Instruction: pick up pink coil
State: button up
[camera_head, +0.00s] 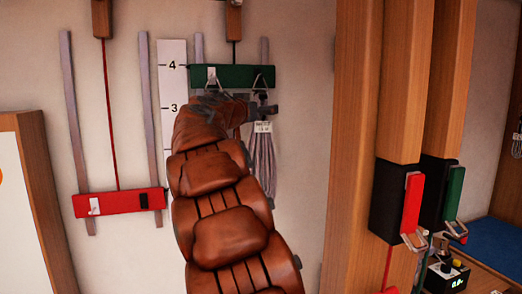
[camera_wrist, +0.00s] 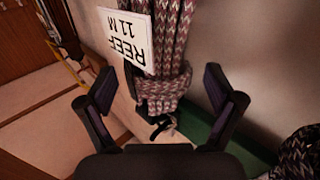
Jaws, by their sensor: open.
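A pinkish-grey braided coil (camera_head: 263,165) hangs from a hook on the green bar (camera_head: 232,75) at the wall. In the wrist view the coil (camera_wrist: 165,95) shows pink, white and dark strands, gathered by a wrap, with a white tag (camera_wrist: 127,38) reading REEF 11 M, upside down. My gripper (camera_wrist: 160,90) is open, with one finger on each side of the coil's wrapped part. I see no finger touching it. In the head view my gripper (camera_head: 262,108) is at the coil's top, just below the green bar, and my arm hides part of the wall behind.
Part of another dark and white braided coil (camera_wrist: 300,155) shows at the lower right of the wrist view. A red bar (camera_head: 120,202) hangs lower left on grey rails. A wooden post (camera_head: 350,150) stands to the right, with red and green handles beyond.

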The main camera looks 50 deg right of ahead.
jog(key=shift+d, duration=0.45)
jog(key=shift+c, duration=0.3)
grip_shut()
